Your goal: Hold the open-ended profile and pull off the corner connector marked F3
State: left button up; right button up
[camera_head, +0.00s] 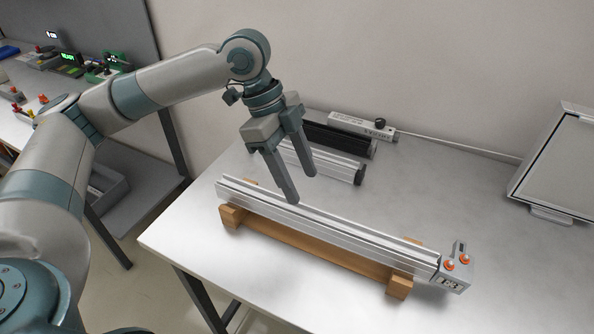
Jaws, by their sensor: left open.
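The silver aluminium profile (345,230) lies lengthwise across wooden supports, running from upper left to lower right. Its left end is bare. The grey corner connector (459,275) sits on its right end, with orange-ringed fasteners on top and a label ending in 3; the letter is hard to read. My left gripper (298,187) points down over the left half of the profile, open, with nothing between its fingers. The nearer fingertip overlaps the profile in the picture; I cannot tell whether it touches. My right gripper is not in view.
Behind the profile lie a shorter silver profile (328,163), a dark bar (338,139) and a white device with a knob (360,127) and cable. A framed panel (560,165) stands at the right. The table (460,190) between is clear. Another bench stands at the left.

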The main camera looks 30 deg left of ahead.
aim_at(316, 215)
pick_arm(q)
jog(key=x, duration=1.1)
jog(key=shift+f, duration=0.2)
jog(key=shift+c, duration=1.4)
jog(key=c, duration=1)
